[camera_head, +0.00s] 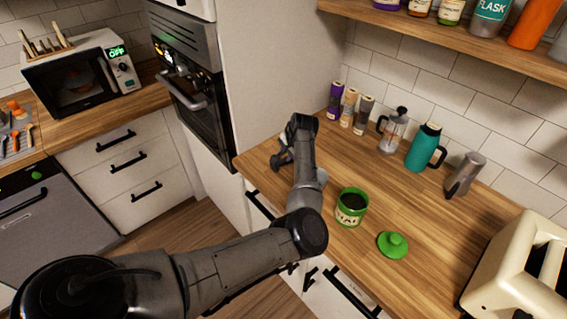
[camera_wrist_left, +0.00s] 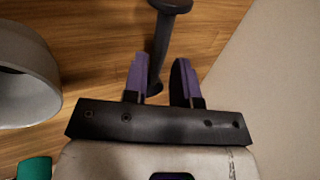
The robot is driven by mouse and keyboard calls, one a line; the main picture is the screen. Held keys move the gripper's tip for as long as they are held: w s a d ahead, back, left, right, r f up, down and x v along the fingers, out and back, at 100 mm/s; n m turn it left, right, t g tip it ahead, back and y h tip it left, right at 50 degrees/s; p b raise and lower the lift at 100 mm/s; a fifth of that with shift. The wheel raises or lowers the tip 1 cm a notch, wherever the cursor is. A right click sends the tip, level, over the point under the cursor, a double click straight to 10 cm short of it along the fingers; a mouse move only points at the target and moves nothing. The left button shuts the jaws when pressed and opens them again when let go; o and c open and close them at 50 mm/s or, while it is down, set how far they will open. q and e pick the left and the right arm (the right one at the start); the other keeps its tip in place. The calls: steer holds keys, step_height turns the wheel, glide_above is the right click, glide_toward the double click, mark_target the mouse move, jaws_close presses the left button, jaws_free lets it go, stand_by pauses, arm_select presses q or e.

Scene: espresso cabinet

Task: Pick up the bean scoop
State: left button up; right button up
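The bean scoop (camera_wrist_left: 161,45) shows in the left wrist view as a dark handle running up to a wider end at the top edge. It lies on the wooden counter. My left gripper (camera_wrist_left: 160,78) is open, with its two purple-tinted fingers either side of the handle's lower end. The handle looks closer to the left finger, and I cannot tell whether they touch. In the head view my left gripper (camera_head: 280,158) is low at the counter's left end by the tall cabinet, and I cannot make out the scoop there. My right gripper is not in view.
A grey round vessel (camera_wrist_left: 24,75) stands left of the fingers in the wrist view. An open green bean canister (camera_head: 351,207) and its green lid (camera_head: 393,244) are on the counter.

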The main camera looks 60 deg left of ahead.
mark_target(284, 160)
arm_select(q)
steer(key=shift+b+x, duration=0.55)
steer(key=shift+x, duration=2.1)
jaws_close()
